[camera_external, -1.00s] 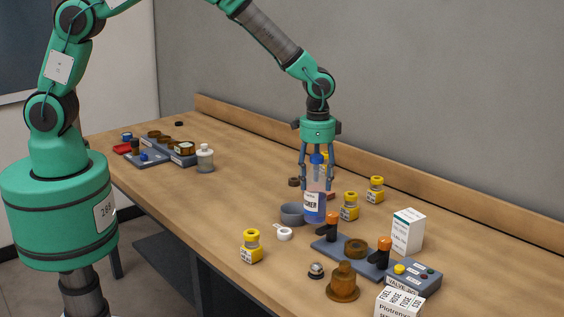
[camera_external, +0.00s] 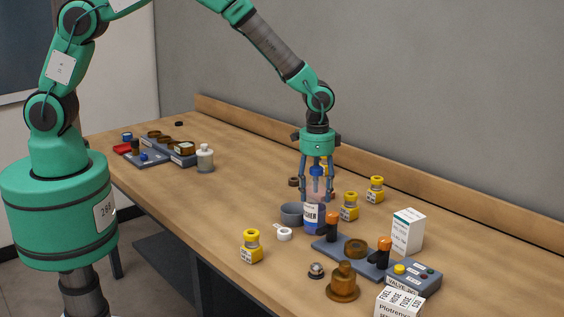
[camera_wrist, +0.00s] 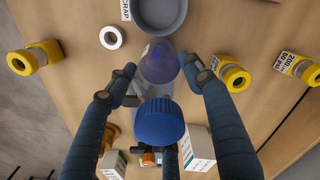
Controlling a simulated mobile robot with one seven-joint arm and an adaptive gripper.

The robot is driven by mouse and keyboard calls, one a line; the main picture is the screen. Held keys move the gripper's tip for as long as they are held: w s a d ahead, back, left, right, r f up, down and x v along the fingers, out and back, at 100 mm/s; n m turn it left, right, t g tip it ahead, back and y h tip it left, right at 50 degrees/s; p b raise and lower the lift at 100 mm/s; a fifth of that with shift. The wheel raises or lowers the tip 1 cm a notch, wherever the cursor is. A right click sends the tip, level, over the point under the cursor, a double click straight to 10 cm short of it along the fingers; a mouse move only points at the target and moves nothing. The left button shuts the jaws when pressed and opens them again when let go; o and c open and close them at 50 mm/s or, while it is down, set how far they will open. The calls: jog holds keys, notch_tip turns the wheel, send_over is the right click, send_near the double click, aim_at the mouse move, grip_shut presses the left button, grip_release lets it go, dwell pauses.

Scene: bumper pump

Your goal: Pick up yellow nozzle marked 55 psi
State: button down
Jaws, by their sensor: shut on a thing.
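My gripper (camera_external: 316,192) is shut on a clear bottle with a blue cap, blue contents and a white label (camera_external: 313,215). In the wrist view my fingertips (camera_wrist: 158,68) flank the bottle, its blue cap (camera_wrist: 159,121) nearest the camera. Yellow nozzles stand around it: one at the table's front (camera_external: 251,246), also at left in the wrist view (camera_wrist: 27,59), and two to the right (camera_external: 349,206) (camera_external: 375,189), also at right in the wrist view (camera_wrist: 233,77) (camera_wrist: 305,70). The far-right label seems to read 60 psi; I cannot read 55 psi on any.
A grey bowl (camera_external: 291,214) and a white ring (camera_external: 284,234) sit close left of the bottle. A grey valve board (camera_external: 334,251) with orange-topped posts lies close in front. White boxes (camera_external: 407,231) stand right. The table's left-middle is clear.

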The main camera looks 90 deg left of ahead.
aim_at(316, 168)
jog(key=c, duration=0.8)
grip_release()
jog(key=shift+f, duration=0.15)
jog(key=shift+o, duration=0.2)
notch_tip(316, 168, up, 12)
jog(key=shift+r, duration=0.2)
jog(key=shift+r, duration=0.1)
